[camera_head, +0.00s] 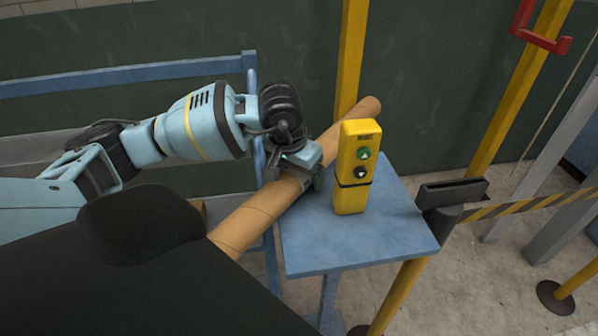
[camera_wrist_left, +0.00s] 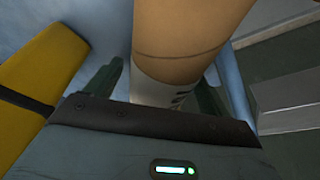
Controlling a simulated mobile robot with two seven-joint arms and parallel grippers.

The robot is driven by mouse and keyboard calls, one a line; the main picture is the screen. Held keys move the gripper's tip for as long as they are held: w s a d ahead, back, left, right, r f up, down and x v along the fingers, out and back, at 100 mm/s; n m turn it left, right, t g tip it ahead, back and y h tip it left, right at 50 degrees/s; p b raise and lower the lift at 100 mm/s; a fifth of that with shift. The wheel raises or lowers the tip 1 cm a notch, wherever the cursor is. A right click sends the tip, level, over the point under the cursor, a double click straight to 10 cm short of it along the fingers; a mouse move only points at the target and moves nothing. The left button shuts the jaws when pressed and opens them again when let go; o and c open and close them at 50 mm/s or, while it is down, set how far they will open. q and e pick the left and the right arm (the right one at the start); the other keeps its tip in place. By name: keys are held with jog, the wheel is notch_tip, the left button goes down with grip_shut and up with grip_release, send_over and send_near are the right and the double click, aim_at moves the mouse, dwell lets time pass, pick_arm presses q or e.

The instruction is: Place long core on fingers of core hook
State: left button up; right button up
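The long core (camera_head: 247,226) is a brown cardboard tube lying slantwise across the left side of a small blue table (camera_head: 340,240). Its far end shows behind the yellow control box; its near end is hidden by a dark part of my body. My left gripper (camera_head: 308,172) is at the tube's middle, with a finger on each side; whether both press on it is unclear. In the left wrist view the tube (camera_wrist_left: 185,50) runs between the fingers. A red hook-shaped bracket (camera_head: 540,40) at the upper right may be the core hook. My right gripper is not in view.
A yellow control box (camera_head: 350,195) with green and black buttons stands on the table close to my left gripper. Yellow posts (camera_head: 350,55) rise behind. A striped barrier (camera_head: 530,205) runs at the right. A blue rail (camera_head: 120,78) is at the back left.

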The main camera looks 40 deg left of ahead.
pick_arm(q)
jog(key=shift+r, duration=0.5)
jog(key=v, duration=1.1)
jog(key=shift+s+r, duration=0.1)
jog(key=shift+r, duration=0.05)
jog(key=shift+o, duration=0.5)
